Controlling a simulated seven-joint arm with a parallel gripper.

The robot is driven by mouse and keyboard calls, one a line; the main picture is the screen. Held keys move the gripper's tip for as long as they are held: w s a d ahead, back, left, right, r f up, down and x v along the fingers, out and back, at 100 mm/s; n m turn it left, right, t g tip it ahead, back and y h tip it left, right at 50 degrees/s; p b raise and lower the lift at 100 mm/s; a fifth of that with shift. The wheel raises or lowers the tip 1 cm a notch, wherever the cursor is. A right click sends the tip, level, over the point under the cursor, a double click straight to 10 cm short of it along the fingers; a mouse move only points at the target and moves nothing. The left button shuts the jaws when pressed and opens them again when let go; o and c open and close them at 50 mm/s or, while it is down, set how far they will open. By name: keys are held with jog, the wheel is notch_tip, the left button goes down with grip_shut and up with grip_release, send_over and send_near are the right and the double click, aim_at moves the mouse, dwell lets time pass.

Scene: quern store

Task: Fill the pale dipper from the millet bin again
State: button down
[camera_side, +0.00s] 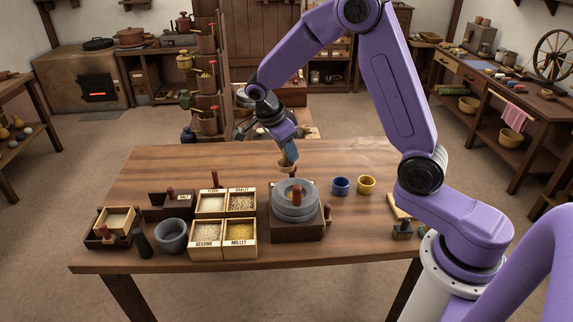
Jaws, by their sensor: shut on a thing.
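My gripper (288,156) points down behind the quern at the table's far side. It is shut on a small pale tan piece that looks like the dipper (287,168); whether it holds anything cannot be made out. The millet bin (240,255) is the front right compartment of a light wooden four-part box, labelled MILLET, with yellow grain in it. The bin lies to the left of and nearer than my gripper, well apart from it.
A grey stone quern (296,212) with a red-brown handle stands between my gripper and the front edge. Blue (341,186) and yellow (366,184) cups stand to its right. A grey mortar (172,238), dark pestle (142,244) and salt box (157,209) are at left.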

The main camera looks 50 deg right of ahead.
jog(key=w+a, duration=0.2)
jog(key=a, duration=0.5)
jog(key=w+a, duration=0.3)
jog(key=a, duration=0.5)
jog(key=shift+s+d+f, duration=0.1)
jog(key=shift+d+f, duration=0.1)
jog(key=shift+f, duration=4.7)
jog(key=shift+s+d+f, duration=0.1)
jog(key=shift+d+f, duration=0.05)
jog(key=shift+f, duration=4.75)
notch_tip(320, 180, up, 8)
